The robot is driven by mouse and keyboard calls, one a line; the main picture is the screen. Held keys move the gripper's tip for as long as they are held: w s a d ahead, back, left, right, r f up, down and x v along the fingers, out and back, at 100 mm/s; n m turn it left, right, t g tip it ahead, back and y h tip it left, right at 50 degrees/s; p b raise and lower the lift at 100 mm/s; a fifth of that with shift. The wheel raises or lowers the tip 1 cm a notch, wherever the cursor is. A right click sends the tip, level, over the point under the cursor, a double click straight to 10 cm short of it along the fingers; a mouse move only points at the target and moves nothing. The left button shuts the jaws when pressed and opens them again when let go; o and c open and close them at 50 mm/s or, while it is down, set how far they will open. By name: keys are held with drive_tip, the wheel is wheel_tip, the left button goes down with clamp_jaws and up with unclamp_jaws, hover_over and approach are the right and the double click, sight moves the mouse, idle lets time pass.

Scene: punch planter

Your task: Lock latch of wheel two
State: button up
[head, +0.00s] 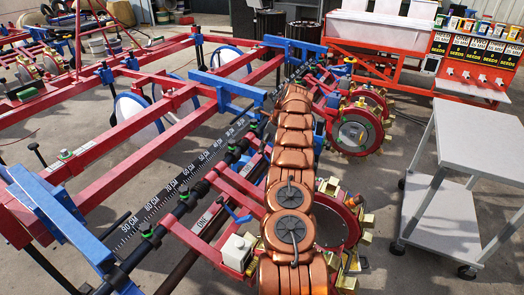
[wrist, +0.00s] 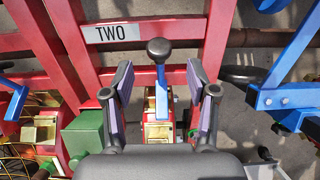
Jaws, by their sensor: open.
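In the wrist view, the latch (wrist: 161,85) of wheel two is a blue lever with a round black knob. It stands between my gripper's fingers, beyond a small gold block. A white label reading TWO (wrist: 106,33) is on the red frame just to its upper left. My gripper (wrist: 158,78) is open, one purple-padded finger on each side of the lever, with gaps on both sides. In the head view my copper-coloured arm covers the middle, and my gripper and the latch cannot be made out there.
The red and blue planter frame (head: 150,140) fills the left of the head view. Toothed wheels (head: 356,130) stand right of my arm. A grey cart (head: 480,135) is at the right, with open floor between. A blue bracket (wrist: 285,95) lies right of my gripper in the wrist view.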

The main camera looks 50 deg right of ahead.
drive_tip(key=shift+x, duration=2.7)
drive_tip(key=shift+c, duration=0.4)
clamp_jaws()
